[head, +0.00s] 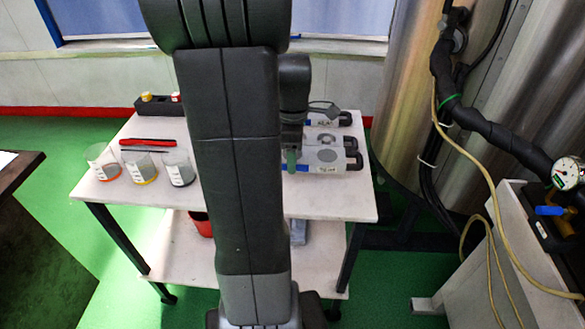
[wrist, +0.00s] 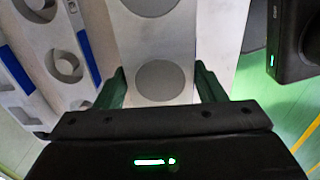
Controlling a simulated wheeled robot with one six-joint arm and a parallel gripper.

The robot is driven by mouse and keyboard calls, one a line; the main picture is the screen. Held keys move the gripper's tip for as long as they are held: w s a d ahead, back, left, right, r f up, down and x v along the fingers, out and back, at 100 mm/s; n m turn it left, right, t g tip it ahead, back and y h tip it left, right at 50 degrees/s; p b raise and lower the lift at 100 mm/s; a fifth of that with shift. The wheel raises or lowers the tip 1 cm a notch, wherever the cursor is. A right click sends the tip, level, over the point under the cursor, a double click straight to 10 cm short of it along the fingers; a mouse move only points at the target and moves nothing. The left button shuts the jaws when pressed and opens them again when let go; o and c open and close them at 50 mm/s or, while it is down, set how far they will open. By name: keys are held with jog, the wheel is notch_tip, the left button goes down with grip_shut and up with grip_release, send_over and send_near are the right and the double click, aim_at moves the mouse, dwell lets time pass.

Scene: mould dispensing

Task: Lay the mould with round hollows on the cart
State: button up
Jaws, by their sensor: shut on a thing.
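The mould with round hollows (wrist: 125,52) is pale, with flat grey round areas along its face. In the wrist view it lies between the green fingers of my gripper (wrist: 160,90), which is shut on it. In the head view my gripper (head: 291,160) is over the right part of the cart (head: 240,200), partly hidden by my arm. A pale block with a grey round spot (head: 327,156) shows just right of the fingers. I cannot tell whether the held mould touches the cart top.
Three beakers (head: 143,170) and a red pen-like item (head: 147,142) are on the cart's left. Other moulds with blue strips (wrist: 60,65) lie left in the wrist view. A black device (wrist: 295,40) is at right. A dark table (head: 30,220) stands left.

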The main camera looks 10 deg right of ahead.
aim_at(293, 177)
jog(key=shift+f+b, duration=0.3)
jog(key=shift+f, duration=2.1)
jog(key=shift+f, duration=0.1)
jog(key=o, duration=1.6)
notch_tip(293, 177, up, 12)
jog(key=shift+r+p, duration=0.1)
jog(key=shift+p, duration=0.8)
notch_tip(293, 177, down, 13)
jog(key=shift+r+b, duration=0.15)
jog(key=shift+b, duration=0.95)
notch_tip(293, 177, up, 2)
jog(key=shift+r+p, duration=0.25)
jog(key=shift+p, duration=0.1)
jog(key=shift+r, duration=0.5)
